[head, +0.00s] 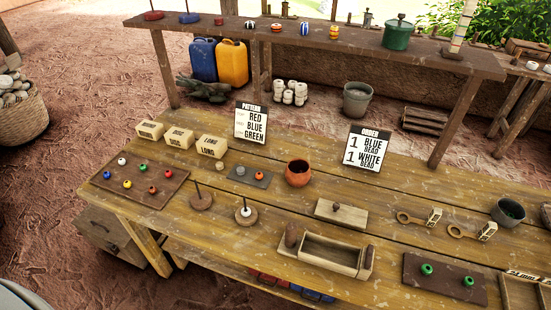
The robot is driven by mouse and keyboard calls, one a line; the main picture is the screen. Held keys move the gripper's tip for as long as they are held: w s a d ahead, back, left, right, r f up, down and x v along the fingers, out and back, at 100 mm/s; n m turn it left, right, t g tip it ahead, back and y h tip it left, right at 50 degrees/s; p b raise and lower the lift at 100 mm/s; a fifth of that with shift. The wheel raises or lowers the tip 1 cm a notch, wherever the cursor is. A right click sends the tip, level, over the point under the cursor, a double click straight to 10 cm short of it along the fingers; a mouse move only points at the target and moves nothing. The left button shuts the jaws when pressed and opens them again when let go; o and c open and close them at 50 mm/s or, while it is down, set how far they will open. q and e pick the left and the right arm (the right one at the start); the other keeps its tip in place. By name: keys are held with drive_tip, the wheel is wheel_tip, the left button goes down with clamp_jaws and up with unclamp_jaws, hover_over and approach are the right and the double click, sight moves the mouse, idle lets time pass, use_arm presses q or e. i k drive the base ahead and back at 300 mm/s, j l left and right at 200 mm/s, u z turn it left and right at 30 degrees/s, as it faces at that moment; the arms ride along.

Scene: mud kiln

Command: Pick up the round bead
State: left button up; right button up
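A small grey plate (250,181) holds a grey bead (240,171) and an orange bead (260,175). A white bead (246,212) sits around the front upright rod. I cannot tell from their size which is the round bead. Neither gripper is in view.
Pale labelled blocks (180,137) stand behind the board; one reads LONG. A clay pot (298,173), wooden box (330,253) and two-rod stands occupy the table.

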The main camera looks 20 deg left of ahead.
sight(169, 173)
drive_tip(key=u, duration=1.7)
